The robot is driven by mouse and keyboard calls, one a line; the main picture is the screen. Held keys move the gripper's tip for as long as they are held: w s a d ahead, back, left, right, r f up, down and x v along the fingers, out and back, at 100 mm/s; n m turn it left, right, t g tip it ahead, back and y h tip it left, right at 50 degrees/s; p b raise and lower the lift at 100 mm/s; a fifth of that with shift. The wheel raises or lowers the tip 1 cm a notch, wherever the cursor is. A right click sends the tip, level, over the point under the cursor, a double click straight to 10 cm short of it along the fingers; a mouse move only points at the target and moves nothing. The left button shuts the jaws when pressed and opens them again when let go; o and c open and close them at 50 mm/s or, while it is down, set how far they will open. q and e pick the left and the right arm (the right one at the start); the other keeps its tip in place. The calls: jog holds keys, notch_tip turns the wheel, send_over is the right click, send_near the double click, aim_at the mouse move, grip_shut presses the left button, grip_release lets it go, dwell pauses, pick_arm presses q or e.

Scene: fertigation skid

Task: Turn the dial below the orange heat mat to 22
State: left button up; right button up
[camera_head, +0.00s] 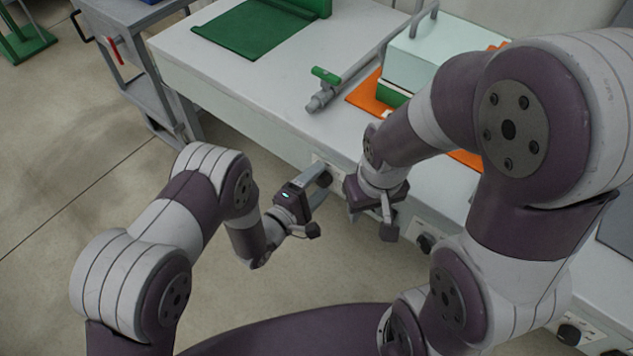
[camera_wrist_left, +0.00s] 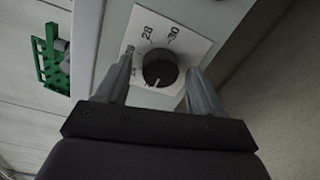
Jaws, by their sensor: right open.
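The orange heat mat (camera_head: 362,98) lies on the bench, partly covered by a pale box and my right arm. In the left wrist view, a black round dial (camera_wrist_left: 160,68) sits on a white plate (camera_wrist_left: 185,42) marked 28 and 30; other numbers are hidden or unreadable. A pale mark shows on the dial's lower edge. My left gripper (camera_head: 318,180) is at the bench front. In its wrist view the left gripper (camera_wrist_left: 160,85) is open, one finger on each side of the dial, with visible gaps. My right gripper (camera_head: 374,212) is open and empty, beside the bench front.
More black dials sit along the bench front, one (camera_head: 426,243) right of my right gripper. A grey pipe with a green-handled valve (camera_head: 326,76) and a green mat (camera_head: 255,28) are on the bench. A grey cart (camera_head: 140,65) stands at left.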

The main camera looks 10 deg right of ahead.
pick_arm(q)
jog(key=shift+a, duration=0.1)
jog(key=p+v, duration=0.1)
jog(key=v, duration=1.1)
jog(key=shift+s+a, duration=0.2)
jog(key=shift+r, duration=0.1)
